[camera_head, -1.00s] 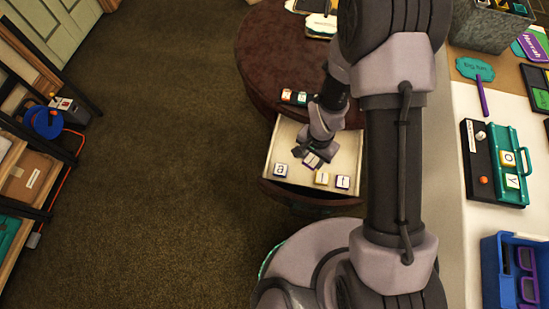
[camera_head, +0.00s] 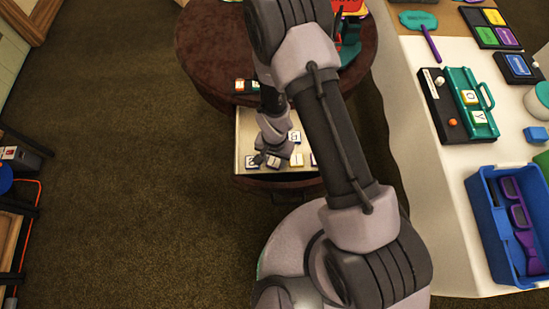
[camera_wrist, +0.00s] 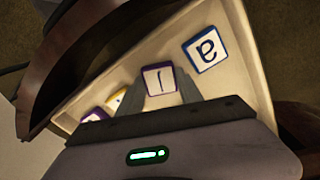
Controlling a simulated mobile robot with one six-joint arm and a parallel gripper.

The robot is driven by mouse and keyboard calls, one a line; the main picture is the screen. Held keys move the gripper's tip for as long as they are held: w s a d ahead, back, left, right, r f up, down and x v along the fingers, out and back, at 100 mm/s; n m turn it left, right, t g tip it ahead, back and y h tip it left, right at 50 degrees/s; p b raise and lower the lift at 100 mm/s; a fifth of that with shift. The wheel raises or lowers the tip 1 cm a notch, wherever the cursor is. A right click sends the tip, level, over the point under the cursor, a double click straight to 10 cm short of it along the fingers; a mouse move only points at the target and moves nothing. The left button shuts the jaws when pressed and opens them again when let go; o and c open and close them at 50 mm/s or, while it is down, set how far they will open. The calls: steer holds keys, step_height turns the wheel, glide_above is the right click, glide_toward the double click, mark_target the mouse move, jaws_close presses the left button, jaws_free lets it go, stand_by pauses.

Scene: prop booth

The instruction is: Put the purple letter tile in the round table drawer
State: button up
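The round table (camera_head: 205,50) has a pale drawer (camera_head: 243,130) pulled open. My gripper (camera_head: 273,158) is inside the drawer outline, low near its front. In the wrist view my gripper (camera_wrist: 163,88) has a finger on each side of the purple letter tile (camera_wrist: 158,78), with no clear gap. The same purple tile shows small in the head view (camera_head: 273,162). Whether the purple tile touches the drawer floor is unclear.
Another tile (camera_head: 294,136) lies farther back in the drawer, and a blue-edged one (camera_head: 313,158) at its right. Small tiles (camera_head: 245,86) sit on the tabletop edge. A white table (camera_head: 420,170) at right holds a teal case (camera_head: 470,100) and a blue bin (camera_head: 490,225).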

steer(key=o, duration=0.4)
steer(key=shift+r, duration=0.1)
step_height(320, 180, up, 12)
steer(key=p, duration=0.6)
step_height(320, 180, up, 16)
steer(key=r+t, duration=0.1)
steer(key=t, duration=0.1)
glide_above(274, 161)
steer(key=w+d, duration=0.3)
steer(key=s+d+r+t+y, duration=0.1)
steer(key=s+d+r+t, duration=0.1)
steer(key=s+r, duration=0.5)
steer(key=s+d+r+t+y, duration=0.1)
steer(key=s+r, duration=0.6)
steer(key=r, duration=0.7)
steer(key=shift+s+d+t, duration=0.2)
steer(key=shift+d+t, duration=0.2)
steer(key=shift+d, duration=0.05)
steer(key=shift+r, duration=0.1)
